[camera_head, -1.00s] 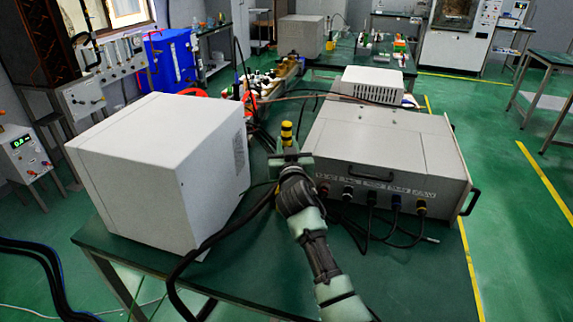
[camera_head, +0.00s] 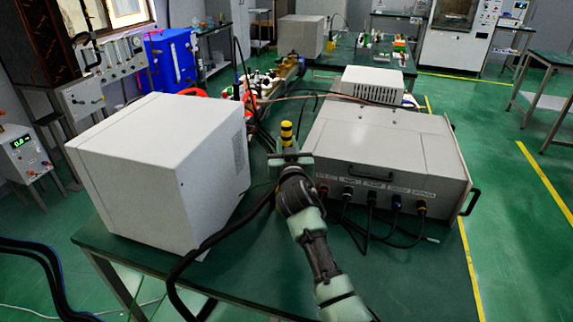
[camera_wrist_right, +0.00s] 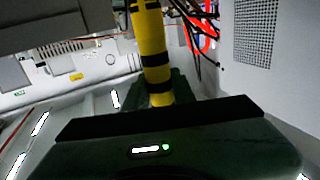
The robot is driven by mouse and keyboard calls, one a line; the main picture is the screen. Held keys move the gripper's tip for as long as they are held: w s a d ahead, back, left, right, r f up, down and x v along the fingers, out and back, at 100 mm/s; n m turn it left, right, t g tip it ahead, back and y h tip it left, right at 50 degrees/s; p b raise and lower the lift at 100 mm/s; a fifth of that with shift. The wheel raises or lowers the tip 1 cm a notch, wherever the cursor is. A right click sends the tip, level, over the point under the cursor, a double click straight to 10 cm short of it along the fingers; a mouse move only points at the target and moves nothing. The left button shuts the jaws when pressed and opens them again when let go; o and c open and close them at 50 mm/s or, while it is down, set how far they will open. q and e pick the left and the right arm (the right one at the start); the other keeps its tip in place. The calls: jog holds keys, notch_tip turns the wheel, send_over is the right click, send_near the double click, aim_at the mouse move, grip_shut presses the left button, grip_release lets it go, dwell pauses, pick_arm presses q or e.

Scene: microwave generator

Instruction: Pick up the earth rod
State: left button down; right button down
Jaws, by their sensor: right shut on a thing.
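The earth rod (camera_head: 287,132), yellow with black bands, stands roughly upright between the white box and the grey instrument case. It also shows in the right wrist view (camera_wrist_right: 150,45), rising from between my fingers. My right gripper (camera_head: 289,154) is shut on the rod's lower visible part. In the right wrist view my right gripper (camera_wrist_right: 160,98) has dark jaws around the rod, and the rod's lower end is hidden there. I cannot tell whether the rod touches the table. My left gripper is not in view.
The white box (camera_head: 150,175) is close on the left. The grey case (camera_head: 385,150), with several plugged cables at its front, is close on the right. A smaller white unit (camera_head: 372,85) is behind it. They share a green table (camera_head: 430,280); thick black cables hang around its front-left edge.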

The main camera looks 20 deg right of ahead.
jog(key=shift+r, duration=0.1)
notch_tip(320, 180, up, 20)
dwell(0.6)
